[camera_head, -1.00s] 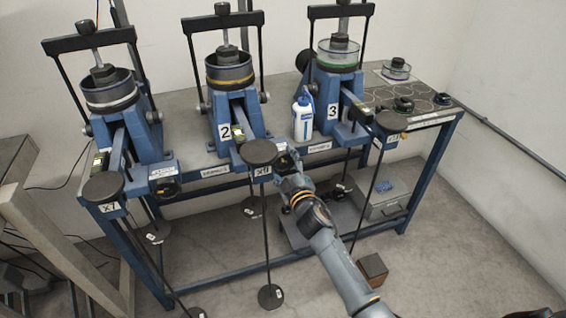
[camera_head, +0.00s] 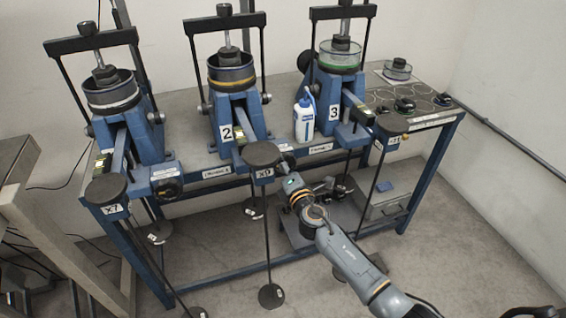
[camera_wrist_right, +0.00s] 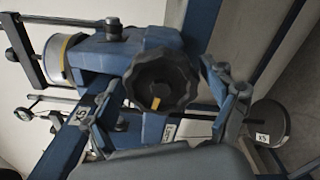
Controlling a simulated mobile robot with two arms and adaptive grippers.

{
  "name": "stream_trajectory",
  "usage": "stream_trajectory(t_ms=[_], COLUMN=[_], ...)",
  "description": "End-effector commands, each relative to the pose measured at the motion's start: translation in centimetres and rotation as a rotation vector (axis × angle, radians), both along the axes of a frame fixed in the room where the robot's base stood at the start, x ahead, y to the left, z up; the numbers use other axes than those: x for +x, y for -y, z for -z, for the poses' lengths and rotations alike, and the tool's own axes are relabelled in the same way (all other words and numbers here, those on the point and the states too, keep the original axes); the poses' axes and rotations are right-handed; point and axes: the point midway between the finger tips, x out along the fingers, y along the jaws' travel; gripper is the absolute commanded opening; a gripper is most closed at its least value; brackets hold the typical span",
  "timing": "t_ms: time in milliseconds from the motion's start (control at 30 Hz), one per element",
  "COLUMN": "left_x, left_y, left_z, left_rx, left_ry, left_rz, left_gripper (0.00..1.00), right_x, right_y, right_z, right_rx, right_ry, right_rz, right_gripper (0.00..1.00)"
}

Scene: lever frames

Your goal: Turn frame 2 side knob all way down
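Lever frame 2 (camera_head: 240,118) is the middle blue frame on the bench, with its number plate on the front. Its side knob (camera_wrist_right: 162,84) is black and lobed, with a yellow mark that points down in the right wrist view. My right gripper (camera_wrist_right: 168,78) is open, with one finger on each side of the knob; I cannot tell whether they touch it. In the head view my right gripper (camera_head: 286,170) is at the front of frame 2, beside the round black weight pad, and mostly hides the knob. My left gripper is not in view.
Lever frame 1 (camera_head: 135,125) stands to the left and lever frame 3 (camera_head: 335,85) to the right. A white bottle (camera_head: 304,118) stands between frames 2 and 3. Hanging rods with round weights (camera_head: 270,296) are in front.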

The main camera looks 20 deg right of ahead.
Motion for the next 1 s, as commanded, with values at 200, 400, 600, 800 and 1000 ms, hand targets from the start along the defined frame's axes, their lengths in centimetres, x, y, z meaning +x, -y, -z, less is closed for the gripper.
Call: stream_trajectory(t_ms=[200, 400, 600, 800, 1000], left_x=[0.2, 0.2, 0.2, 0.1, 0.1], left_y=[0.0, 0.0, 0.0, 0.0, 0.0], left_z=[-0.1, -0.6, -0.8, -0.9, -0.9], left_rx=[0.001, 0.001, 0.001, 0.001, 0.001], left_ry=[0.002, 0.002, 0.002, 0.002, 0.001], left_rz=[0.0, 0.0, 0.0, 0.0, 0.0], left_gripper=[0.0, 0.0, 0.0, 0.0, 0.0], right_x=[-0.3, -2.6, -4.9, -6.1, -6.1], right_y=[0.0, 0.1, 0.2, 0.3, 0.3], right_z=[0.2, 0.2, 0.3, 0.2, 0.2], right_rx=[0.003, 0.004, 0.004, 0.004, 0.004], right_ry=[-0.004, -0.006, -0.006, -0.005, -0.004], right_rz=[0.001, -0.001, 0.0, 0.002, 0.002], right_gripper=[0.85, 0.85, 0.85, 0.85, 0.85])
